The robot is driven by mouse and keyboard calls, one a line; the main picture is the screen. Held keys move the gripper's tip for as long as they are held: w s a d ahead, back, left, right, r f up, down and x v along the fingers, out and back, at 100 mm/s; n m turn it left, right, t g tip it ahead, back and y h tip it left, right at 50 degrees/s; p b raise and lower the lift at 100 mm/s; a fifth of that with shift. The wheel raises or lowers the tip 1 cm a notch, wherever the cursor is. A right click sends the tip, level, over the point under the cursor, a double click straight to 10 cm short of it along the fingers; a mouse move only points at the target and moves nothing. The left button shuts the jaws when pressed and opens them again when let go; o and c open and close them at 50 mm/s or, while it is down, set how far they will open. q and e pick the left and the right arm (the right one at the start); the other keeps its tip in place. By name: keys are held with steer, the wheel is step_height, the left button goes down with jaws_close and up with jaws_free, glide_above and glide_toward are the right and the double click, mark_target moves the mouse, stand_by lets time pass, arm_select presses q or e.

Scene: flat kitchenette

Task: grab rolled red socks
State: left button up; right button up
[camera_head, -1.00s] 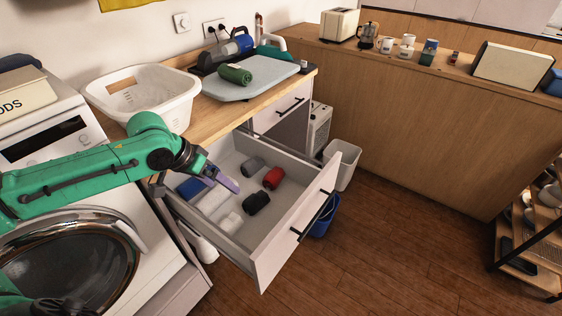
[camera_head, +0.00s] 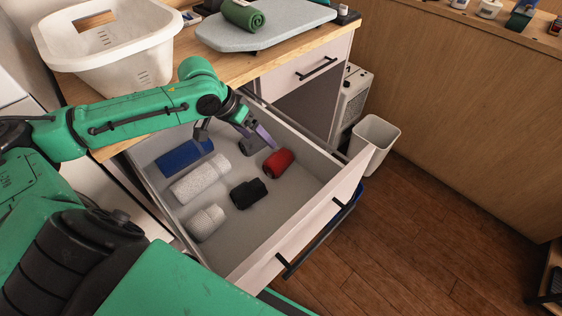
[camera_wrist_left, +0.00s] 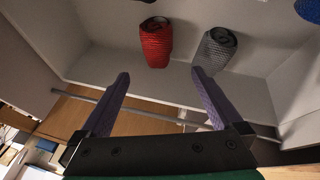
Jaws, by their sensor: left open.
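The rolled red socks (camera_head: 278,163) lie in the open drawer, near its back right side in the head view. In the left wrist view the red socks (camera_wrist_left: 156,43) are upper centre, beyond the fingertips and between their lines. My left gripper (camera_head: 264,136) hangs over the drawer just behind the red socks, fingers pointing down toward them. In the left wrist view its two purple fingers (camera_wrist_left: 160,76) are apart with nothing between them. Grey rolled socks (camera_wrist_left: 216,49) lie beside the red ones; in the head view the gripper partly hides them. My right gripper is not in view.
The drawer (camera_head: 225,258) also holds black (camera_head: 248,193), blue (camera_head: 184,156) and light speckled (camera_head: 200,178) rolls. A white basket (camera_head: 110,50) and a board with a green roll (camera_head: 243,14) stand on the counter above. A white bin (camera_head: 372,140) stands right of the drawer.

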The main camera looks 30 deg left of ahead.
mark_target(275, 156)
arm_select(q)
steer(key=x, duration=0.4)
steer(key=b+x, duration=0.1)
steer(key=x, duration=0.6)
steer(key=shift+d+f+b, duration=0.25)
steer(key=shift+d+b, duration=0.15)
steer(key=shift+w+d+f, duration=0.1)
steer(key=shift+w+f, duration=0.2)
steer(key=shift+f, duration=0.1)
steer(key=c, duration=1.1)
steer(key=shift+r, duration=0.15)
